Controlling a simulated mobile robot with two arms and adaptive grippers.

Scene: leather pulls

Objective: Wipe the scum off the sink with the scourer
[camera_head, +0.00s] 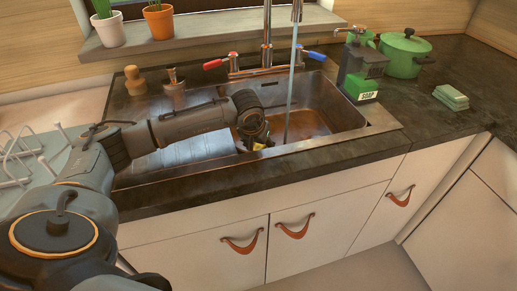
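The metal sink (330,92) is set into the dark counter. Brownish scum (308,124) covers the bottom of its basin. My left arm reaches in from the left across the drainboard. My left gripper (258,146) points down at the left front of the basin. Its fingers are mostly hidden; a small yellowish patch shows at its tip, and I cannot tell whether this is a held scourer. A small stack of green pads (451,97), possibly scourers, lies on the counter at the right. My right gripper is out of view.
Water (291,85) runs from the tap (267,40) into the basin. A soap bottle (362,72) and green pot (404,53) stand right of the sink. A wooden-knobbed brush (135,80) is behind the drainboard; a dish rack (25,160) is at left. The right front counter is clear.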

